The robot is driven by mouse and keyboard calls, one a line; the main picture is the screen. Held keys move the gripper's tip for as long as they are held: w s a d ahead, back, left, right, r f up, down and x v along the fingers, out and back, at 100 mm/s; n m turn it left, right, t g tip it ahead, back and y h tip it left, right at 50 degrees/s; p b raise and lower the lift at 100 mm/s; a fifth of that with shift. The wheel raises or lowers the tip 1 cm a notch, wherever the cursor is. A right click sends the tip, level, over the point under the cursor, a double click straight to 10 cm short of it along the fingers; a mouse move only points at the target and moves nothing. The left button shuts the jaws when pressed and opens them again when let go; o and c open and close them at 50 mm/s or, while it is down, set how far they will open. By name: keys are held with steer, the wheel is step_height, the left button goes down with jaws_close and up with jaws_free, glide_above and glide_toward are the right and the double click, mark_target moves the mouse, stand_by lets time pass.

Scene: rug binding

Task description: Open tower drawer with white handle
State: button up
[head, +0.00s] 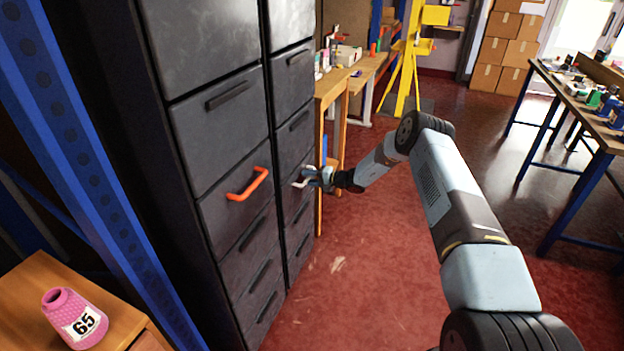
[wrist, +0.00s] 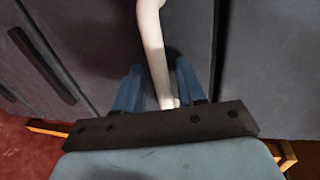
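The grey drawer tower (head: 293,120) stands in the second column, right of a wider grey cabinet. Its white handle (head: 299,184) is partly hidden by my gripper (head: 316,177), which reaches it from the right. The drawer looks flush with its neighbours. In the wrist view the white handle (wrist: 151,40) runs between my two blue fingers (wrist: 158,85). The fingers stand on either side of it with small gaps visible, so the gripper looks open around the handle.
An orange handle (head: 248,185) is on the wider cabinet to the left. A wooden bench (head: 331,84) stands behind the tower. The red floor (head: 370,260) in front of the drawers is clear.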

jaws_close()
stand_by(0.3)
steer(key=shift+s+f, duration=0.1)
